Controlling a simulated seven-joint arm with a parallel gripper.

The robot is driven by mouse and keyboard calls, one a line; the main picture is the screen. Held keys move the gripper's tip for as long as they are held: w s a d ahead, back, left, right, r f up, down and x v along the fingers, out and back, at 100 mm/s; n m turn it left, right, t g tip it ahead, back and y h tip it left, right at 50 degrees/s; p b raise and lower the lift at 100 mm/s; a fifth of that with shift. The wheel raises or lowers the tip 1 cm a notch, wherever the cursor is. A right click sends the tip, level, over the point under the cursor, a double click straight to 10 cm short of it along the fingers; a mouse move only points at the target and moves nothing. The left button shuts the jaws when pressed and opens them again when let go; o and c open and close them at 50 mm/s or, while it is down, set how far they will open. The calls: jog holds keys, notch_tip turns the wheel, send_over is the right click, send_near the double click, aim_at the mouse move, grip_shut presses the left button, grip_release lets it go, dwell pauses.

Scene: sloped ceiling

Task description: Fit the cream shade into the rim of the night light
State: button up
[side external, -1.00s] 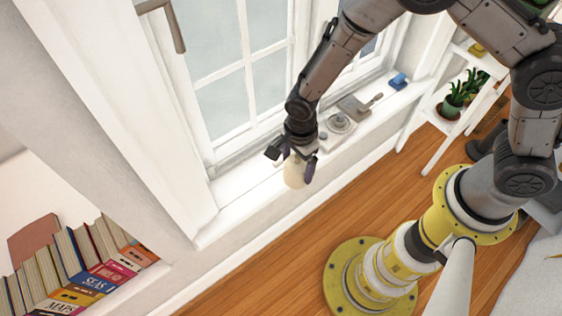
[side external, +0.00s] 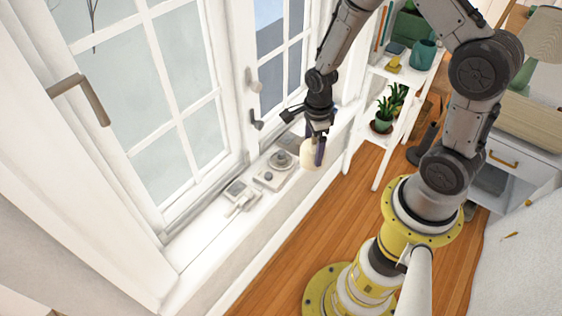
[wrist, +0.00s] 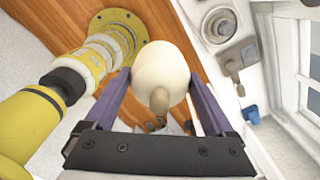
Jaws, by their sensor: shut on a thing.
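My gripper (side external: 314,148) is shut on the cream shade (side external: 308,156). In the wrist view the rounded shade (wrist: 160,68) sits between my two purple fingers, with a tan stub (wrist: 158,102) on its near side. The night light appears to be the pale plate with a round grey ring (side external: 282,159) on the window sill; its ring also shows in the wrist view (wrist: 220,26). In the side view the shade appears to the right of the night light, apart from it. The shade's far side is hidden.
A white device with a grey face (side external: 238,191) lies on the sill nearer the camera. A grey block with a knob (wrist: 238,60) and a blue object (wrist: 251,115) are farther along. A white shelf with plants (side external: 384,112) stands to the right. Window handles (side external: 256,122) overhang the sill.

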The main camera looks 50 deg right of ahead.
jog(key=shift+w+d, duration=0.1)
jog(key=shift+d, duration=0.3)
jog(key=w+d+f, duration=0.2)
jog(key=w+f, duration=0.2)
jog(key=w, duration=0.5)
send_over(281, 152)
notch_tip(281, 152, down, 5)
jog(key=shift+s+f, duration=0.15)
jog(key=shift+f, duration=1.8)
jog(key=shift+f, duration=0.15)
jog(key=o, duration=1.1)
jog(key=shift+c, duration=0.2)
